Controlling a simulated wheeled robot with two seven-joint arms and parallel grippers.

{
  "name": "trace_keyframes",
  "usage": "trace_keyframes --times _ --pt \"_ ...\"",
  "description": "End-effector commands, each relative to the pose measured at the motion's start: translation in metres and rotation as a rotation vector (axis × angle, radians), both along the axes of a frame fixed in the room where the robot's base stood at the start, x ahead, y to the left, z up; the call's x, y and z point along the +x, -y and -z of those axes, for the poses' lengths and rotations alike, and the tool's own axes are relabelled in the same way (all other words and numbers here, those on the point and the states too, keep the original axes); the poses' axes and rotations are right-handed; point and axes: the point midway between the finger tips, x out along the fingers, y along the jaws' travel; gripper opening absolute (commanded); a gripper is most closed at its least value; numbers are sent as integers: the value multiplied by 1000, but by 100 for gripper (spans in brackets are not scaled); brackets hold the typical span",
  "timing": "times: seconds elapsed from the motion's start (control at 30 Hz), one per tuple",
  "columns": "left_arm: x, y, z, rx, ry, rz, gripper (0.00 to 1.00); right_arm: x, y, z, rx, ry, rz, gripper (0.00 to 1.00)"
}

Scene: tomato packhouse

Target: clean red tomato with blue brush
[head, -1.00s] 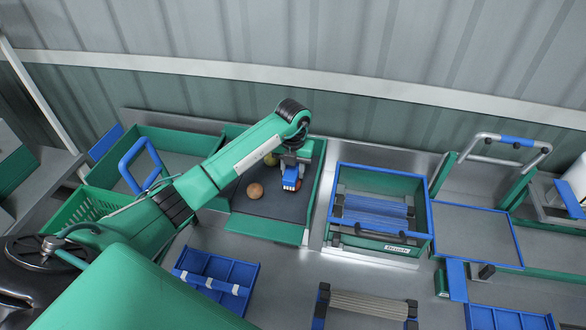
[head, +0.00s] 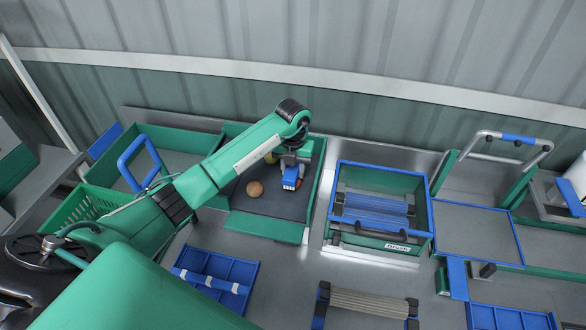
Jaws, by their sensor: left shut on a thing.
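My left gripper (head: 291,184) points down over the dark mat of a green-walled tray, its blue fingers shut on the red tomato (head: 299,183). Only a small red-orange part of the tomato shows beside the fingers. The blue brush (head: 375,212) is a set of blue bristle rollers inside a blue-rimmed green box with a label at its front, to the right of the gripper. My right gripper is not in view.
A brownish-orange round fruit (head: 255,189) and a yellowish one (head: 271,158), partly hidden by my arm, lie in the tray (head: 264,227). A grey roller unit (head: 366,305) stands in front of the brush box. A blue divided tray (head: 216,278) lies at front left.

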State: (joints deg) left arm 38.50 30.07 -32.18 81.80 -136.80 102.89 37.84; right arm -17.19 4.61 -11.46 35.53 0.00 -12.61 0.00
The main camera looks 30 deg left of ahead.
Motion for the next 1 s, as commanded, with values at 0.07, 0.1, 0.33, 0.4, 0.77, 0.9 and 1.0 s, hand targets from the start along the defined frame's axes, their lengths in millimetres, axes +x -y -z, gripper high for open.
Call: trace_keyframes --times 0.07,0.1,0.33,0.4,0.77,0.9,1.0 --pt "1 0 0 0 0 0 11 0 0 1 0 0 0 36" --pt "2 -1 1 0 0 0 11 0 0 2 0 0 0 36" --pt "10 -2 1 0 1 1 11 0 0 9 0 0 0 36" --pt "13 -3 2 0 0 1 11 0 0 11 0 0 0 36" --pt "20 -5 0 1 -1 0 11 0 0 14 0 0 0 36" --pt "13 -4 -1 2 0 1 11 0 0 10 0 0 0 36" --pt "8 -3 0 2 -1 0 11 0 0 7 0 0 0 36"
